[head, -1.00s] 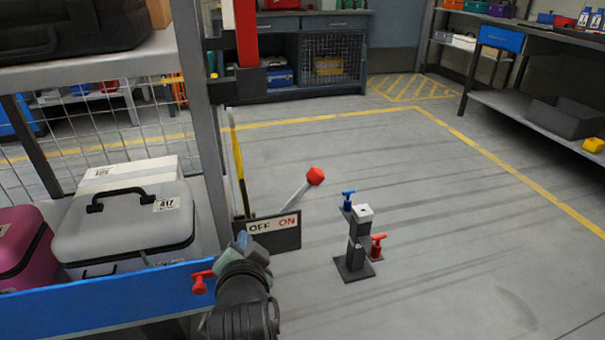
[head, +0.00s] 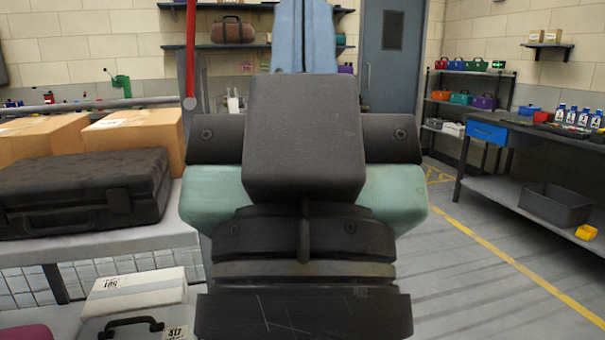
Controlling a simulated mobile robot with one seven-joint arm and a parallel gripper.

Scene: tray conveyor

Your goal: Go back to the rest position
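My own arm fills the middle of the head view, raised close in front of the camera, with dark grey and pale green link parts. No gripper fingers can be made out, so my gripper is not seen. The arm hides much of the floor and the far wall behind it. The OFF/ON lever box is not visible in this view.
A shelf at left holds a black case (head: 82,192), cardboard boxes (head: 135,133) and, lower, a white box (head: 135,292). A workbench (head: 555,140) with a grey bin (head: 560,204) stands at right. Floor between arm and workbench is clear.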

